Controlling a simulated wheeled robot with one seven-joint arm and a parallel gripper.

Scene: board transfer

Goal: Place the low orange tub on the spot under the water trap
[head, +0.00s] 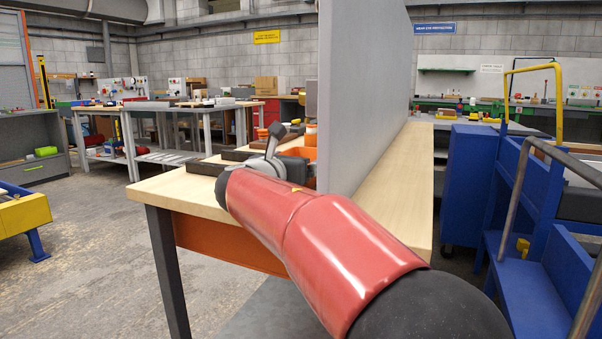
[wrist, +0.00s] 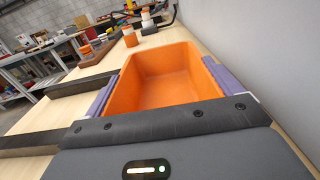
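The low orange tub (wrist: 160,75) fills the middle of the wrist view, open side up and empty. A small part of it shows in the head view (head: 302,153), left of the grey panel. My gripper (wrist: 161,68) has purple pads along both of the tub's sides, and they look pressed against its walls. Whether the tub rests on the bench or hangs just above it, I cannot tell. A dark curved piece (wrist: 171,14) stands beyond the tub; I cannot tell if it is the water trap. The spot under the trap is not clearly visible.
The tall grey panel (head: 362,90) stands close along the tub's right side. On the wooden bench (head: 185,190) are dark bars (wrist: 85,86) to the left. Orange-and-white containers (wrist: 130,37) stand beyond the tub. Blue steps (head: 520,190) stand right of the bench.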

